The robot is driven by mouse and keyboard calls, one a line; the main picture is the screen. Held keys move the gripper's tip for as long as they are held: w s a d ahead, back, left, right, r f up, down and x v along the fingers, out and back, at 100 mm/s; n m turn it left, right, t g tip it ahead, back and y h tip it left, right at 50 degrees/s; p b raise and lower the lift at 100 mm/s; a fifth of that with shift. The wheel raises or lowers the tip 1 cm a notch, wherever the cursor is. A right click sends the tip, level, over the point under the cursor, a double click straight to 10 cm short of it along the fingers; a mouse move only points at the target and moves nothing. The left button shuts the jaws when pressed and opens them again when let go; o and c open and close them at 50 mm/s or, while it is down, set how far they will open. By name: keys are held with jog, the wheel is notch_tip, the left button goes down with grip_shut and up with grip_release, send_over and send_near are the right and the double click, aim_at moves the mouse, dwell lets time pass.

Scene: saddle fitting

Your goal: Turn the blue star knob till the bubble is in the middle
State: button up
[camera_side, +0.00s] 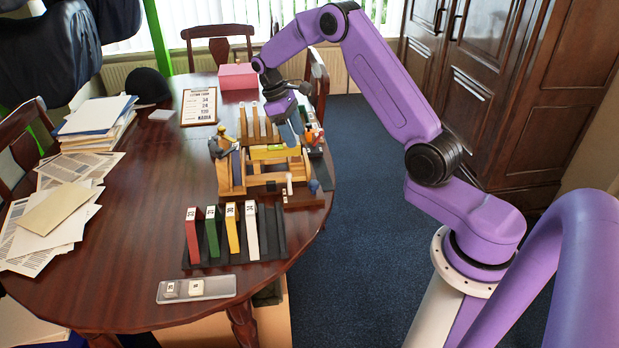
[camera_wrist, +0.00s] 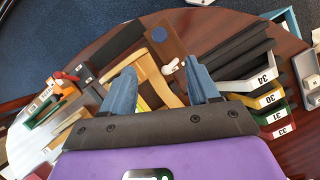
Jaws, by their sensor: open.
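The blue star knob (camera_side: 314,186) is small and sits at the right end of a low brown board in front of the wooden saddle frame (camera_side: 226,176). In the wrist view the knob (camera_wrist: 160,34) is a round blue shape on the brown board, beyond my fingertips. My gripper (camera_side: 294,126) hangs above the back right part of the frame, behind and above the knob and apart from it. In the wrist view its blue fingers (camera_wrist: 160,78) are spread with nothing held between them. I cannot make out the bubble in either view.
A dark rack (camera_side: 268,243) with numbered red, green, yellow and white pieces stands in front of the frame. A short white peg (camera_side: 289,184) stands left of the knob. A grey tray (camera_side: 220,286), papers (camera_side: 62,185) and a pink box (camera_side: 238,76) are also on the table.

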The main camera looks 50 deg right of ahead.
jog(key=a+n+h, duration=0.2)
jog(key=a+n, duration=0.1)
jog(key=n, duration=0.2)
send_near(313, 183)
jog(key=shift+t, duration=0.3)
jog(key=x, duration=0.8)
jog(key=shift+s+d+f, duration=0.15)
jog(key=shift+s+f, duration=0.1)
jog(key=shift+s, duration=0.05)
